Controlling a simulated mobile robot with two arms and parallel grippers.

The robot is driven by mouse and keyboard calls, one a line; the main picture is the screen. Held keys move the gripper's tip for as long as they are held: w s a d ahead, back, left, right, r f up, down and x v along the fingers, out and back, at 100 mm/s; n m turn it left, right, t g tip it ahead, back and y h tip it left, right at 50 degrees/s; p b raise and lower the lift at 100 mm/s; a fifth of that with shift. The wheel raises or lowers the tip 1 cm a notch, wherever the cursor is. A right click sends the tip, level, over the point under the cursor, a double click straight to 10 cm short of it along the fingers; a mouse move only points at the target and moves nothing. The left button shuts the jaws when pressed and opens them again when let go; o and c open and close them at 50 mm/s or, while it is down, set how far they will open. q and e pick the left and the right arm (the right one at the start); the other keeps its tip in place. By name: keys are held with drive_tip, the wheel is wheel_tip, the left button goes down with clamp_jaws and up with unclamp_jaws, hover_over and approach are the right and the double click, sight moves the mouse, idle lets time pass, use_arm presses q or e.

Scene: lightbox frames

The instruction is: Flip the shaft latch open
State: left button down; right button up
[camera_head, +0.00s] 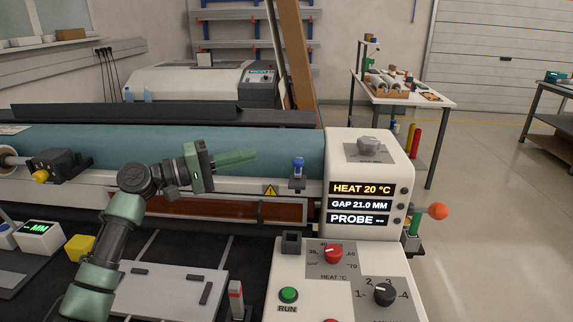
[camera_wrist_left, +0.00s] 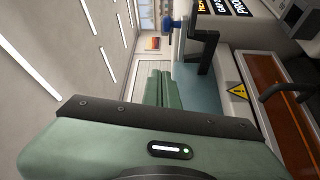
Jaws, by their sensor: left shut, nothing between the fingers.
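A black latch-like block (camera_head: 62,160) with a yellow knob (camera_head: 40,177) sits at the left end of the machine, beside the end of a pale shaft (camera_head: 12,161). I take it to be the shaft latch; whether it is open or shut I cannot tell. My left gripper (camera_head: 248,156) is in front of the long teal roller (camera_head: 120,145), well to the right of the block. Its green fingers are shut and empty, pointing right toward a blue-knobbed post (camera_head: 298,168). In the left wrist view the shut fingers (camera_wrist_left: 160,90) show near the blue knob (camera_wrist_left: 172,25). My right gripper is out of view.
A white control housing (camera_head: 365,165) with displays stands right of the roller, with an orange ball handle (camera_head: 438,211) at its side. A panel with a red dial (camera_head: 333,253) and a green button (camera_head: 288,295) is in front. A yellow block (camera_head: 79,248) and a grey plate (camera_head: 170,290) lie at lower left.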

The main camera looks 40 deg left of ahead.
sight(299, 162)
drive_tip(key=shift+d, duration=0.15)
